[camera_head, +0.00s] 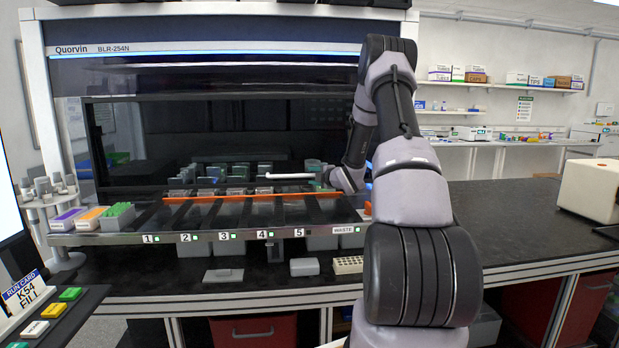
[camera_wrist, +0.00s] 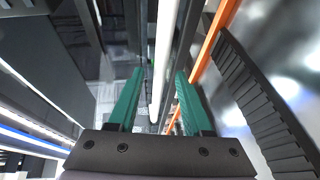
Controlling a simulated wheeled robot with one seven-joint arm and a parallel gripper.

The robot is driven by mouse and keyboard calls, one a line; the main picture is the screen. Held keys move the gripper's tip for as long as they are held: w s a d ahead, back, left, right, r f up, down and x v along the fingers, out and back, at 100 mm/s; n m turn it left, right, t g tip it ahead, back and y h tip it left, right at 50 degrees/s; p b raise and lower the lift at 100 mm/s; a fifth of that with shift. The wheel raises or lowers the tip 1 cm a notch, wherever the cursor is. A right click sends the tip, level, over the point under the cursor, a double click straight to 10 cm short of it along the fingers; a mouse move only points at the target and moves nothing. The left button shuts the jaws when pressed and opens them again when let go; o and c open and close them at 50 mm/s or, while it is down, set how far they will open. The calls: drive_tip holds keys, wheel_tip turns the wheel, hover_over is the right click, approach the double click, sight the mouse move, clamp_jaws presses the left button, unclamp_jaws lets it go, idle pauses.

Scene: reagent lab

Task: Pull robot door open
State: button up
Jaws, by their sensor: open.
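The robot door is the dark glass front (camera_head: 230,125) of the Quorvin BLR-254N cabinet, and its lower edge sits above the deck. A white bar handle (camera_head: 288,176) stands out level at its lower middle. My gripper (camera_head: 322,179) is at the right end of that handle, with my arm reaching in from the right. In the wrist view my gripper (camera_wrist: 158,80) has its two green fingers apart. The white handle (camera_wrist: 163,55) runs between them, with visible room to the right finger. I cannot tell whether either finger touches it.
An orange rail (camera_head: 230,198) runs along the numbered deck below the door, close to my gripper; it also shows in the wrist view (camera_wrist: 212,45). Reagent boxes (camera_head: 92,217) stand at the deck's left. The black bench (camera_head: 500,215) at right is mostly clear.

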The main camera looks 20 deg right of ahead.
drive_tip(key=shift+x, duration=1.3)
clamp_jaws()
idle(0.5)
